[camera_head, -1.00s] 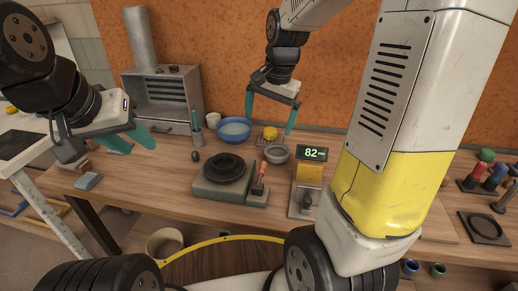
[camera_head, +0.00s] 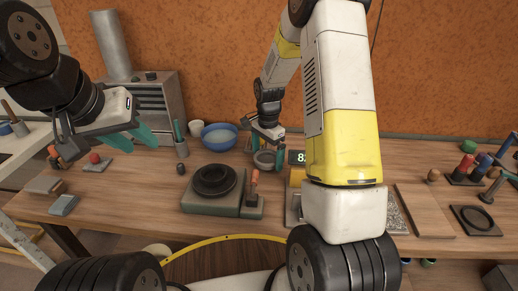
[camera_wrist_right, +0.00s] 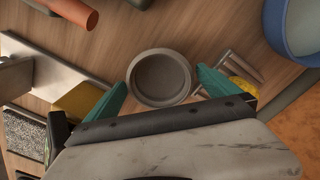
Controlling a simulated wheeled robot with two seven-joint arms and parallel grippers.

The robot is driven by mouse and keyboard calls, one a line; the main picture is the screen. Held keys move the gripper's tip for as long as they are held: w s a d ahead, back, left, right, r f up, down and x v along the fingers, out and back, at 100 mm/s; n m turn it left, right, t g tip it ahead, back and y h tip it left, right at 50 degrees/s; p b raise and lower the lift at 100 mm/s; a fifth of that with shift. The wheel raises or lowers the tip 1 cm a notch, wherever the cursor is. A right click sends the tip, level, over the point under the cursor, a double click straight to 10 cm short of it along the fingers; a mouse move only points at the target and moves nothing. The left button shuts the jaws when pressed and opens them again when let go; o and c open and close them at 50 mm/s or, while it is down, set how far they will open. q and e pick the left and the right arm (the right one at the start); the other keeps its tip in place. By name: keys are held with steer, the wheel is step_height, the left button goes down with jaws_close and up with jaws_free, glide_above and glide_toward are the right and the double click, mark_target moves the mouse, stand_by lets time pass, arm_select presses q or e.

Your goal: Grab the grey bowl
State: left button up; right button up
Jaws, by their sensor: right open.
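The grey bowl (camera_head: 265,161) sits on the wooden table in the head view. In the right wrist view the bowl (camera_wrist_right: 160,80) shows from above as an empty round bowl. My right gripper (camera_head: 268,151) is open over it. In the wrist view its teal fingers (camera_wrist_right: 161,86) stand on opposite sides of the bowl. I cannot tell whether they touch it. My left gripper (camera_head: 133,138) is open and empty at the left, far from the bowl.
A blue bowl (camera_head: 219,139) stands just left of the grey bowl. A turntable-like device (camera_head: 185,199) and an orange-handled tool (camera_head: 254,185) are in front. A scale display (camera_head: 297,158) is close on the right. A yellow sponge-like item (camera_wrist_right: 243,87) lies beside the fingers.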

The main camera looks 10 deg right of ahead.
steer(key=shift+f, duration=0.8)
steer(key=c, duration=1.4)
